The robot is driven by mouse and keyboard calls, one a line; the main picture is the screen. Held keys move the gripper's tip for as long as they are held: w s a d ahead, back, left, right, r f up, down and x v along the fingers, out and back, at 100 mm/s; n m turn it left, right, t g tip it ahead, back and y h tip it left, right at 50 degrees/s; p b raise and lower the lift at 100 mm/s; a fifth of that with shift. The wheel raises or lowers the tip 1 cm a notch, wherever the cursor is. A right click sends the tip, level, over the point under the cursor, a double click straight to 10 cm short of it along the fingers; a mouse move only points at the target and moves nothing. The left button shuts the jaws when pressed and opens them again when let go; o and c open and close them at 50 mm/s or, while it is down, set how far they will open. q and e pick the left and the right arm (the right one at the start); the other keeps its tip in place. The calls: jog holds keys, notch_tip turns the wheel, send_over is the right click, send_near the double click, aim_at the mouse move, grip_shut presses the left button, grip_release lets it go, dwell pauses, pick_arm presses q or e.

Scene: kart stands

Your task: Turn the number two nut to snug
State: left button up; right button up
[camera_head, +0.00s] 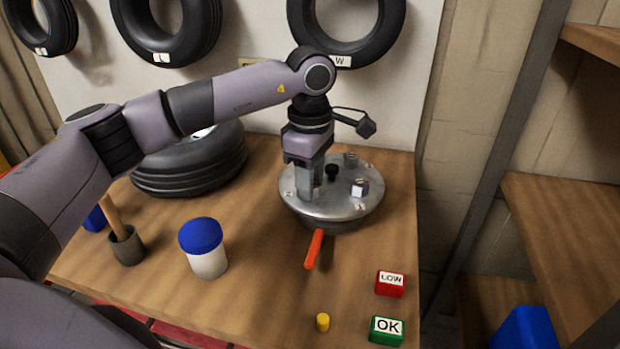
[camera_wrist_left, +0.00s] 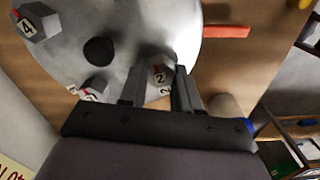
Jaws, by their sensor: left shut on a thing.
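The round metal hub (camera_head: 325,212) sits on the wooden table and also fills the upper left of the left wrist view (camera_wrist_left: 120,30). My left gripper (camera_head: 306,188) points down at the hub's left side. In the left wrist view its fingers (camera_wrist_left: 160,95) are shut on the number two nut (camera_wrist_left: 157,72), a grey nut with a red-edged "2" label. In the head view the fingers hide this nut. A nut marked 4 (camera_wrist_left: 38,24) and another nut (camera_wrist_left: 95,86), its number unclear, stand elsewhere on the hub. My right gripper is not in view.
An orange bar (camera_head: 315,248) lies in front of the hub. A blue-lidded jar (camera_head: 204,250), a holder with a wooden handle (camera_head: 127,246), a tyre (camera_head: 190,165), a yellow peg (camera_head: 323,322), a red LOW block (camera_head: 390,285) and a green OK block (camera_head: 386,331) surround it.

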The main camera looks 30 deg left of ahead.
pick_arm(q)
jog(key=o, duration=1.1)
jog(key=shift+c, duration=0.2)
jog(key=shift+r, duration=0.15)
notch_tip(320, 180, up, 7)
